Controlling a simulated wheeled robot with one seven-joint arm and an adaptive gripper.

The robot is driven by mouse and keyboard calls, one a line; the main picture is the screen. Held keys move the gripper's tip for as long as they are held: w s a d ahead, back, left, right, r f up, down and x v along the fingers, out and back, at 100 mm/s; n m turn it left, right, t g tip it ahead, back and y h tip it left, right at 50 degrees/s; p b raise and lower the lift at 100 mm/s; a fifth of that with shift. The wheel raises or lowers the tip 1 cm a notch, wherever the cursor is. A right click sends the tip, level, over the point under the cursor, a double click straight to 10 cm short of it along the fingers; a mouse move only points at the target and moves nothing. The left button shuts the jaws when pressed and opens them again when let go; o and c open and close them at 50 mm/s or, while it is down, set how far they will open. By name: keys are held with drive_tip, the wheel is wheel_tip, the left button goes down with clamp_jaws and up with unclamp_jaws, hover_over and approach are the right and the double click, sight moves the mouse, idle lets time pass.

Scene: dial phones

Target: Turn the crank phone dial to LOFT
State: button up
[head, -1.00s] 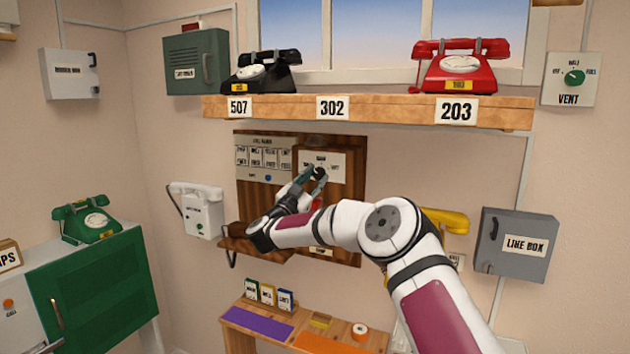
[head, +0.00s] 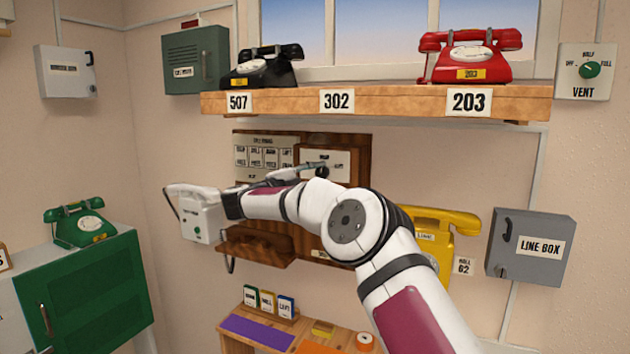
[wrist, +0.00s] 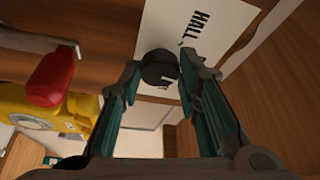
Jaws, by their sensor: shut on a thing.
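The crank phone is a wooden wall box (head: 357,150) with a white dial plate (head: 342,161). Its small black dial knob (wrist: 158,68) sits between my fingertips in the wrist view, beside the word HALL. My gripper (head: 322,172) reaches the dial from the left in the head view and hides much of it. In the wrist view my gripper (wrist: 160,72) is shut on the knob, one finger on each side. The knob's pointer direction cannot be read. The red-ended crank (wrist: 50,78) shows left in the wrist view.
A shelf (head: 400,105) with black and red phones juts out above the dial. A white wall phone (head: 196,215) is close to my arm's left end. A yellow phone (head: 440,228) hangs to the right, behind my arm. A desk (head: 236,338) stands below.

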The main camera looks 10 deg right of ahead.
drive_tip(key=m+g+y, duration=0.1)
drive_tip(key=m, duration=0.3)
drive_tip(key=shift+r+b, duration=0.2)
drive_tip(key=shift+b, duration=0.15)
drive_tip(key=m+y, duration=0.1)
drive_tip(key=m, duration=0.1)
drive_tip(key=m+y, duration=0.1)
drive_tip(key=m, duration=0.1)
drive_tip(key=shift+r+m+p, duration=0.2)
drive_tip(key=shift+m+p, duration=0.1)
drive_tip(key=shift+m, duration=0.1)
drive_tip(key=shift+y, duration=0.3)
drive_tip(key=o, duration=1.1)
drive_tip(key=shift+o, duration=0.2)
drive_tip(key=v, duration=1.2)
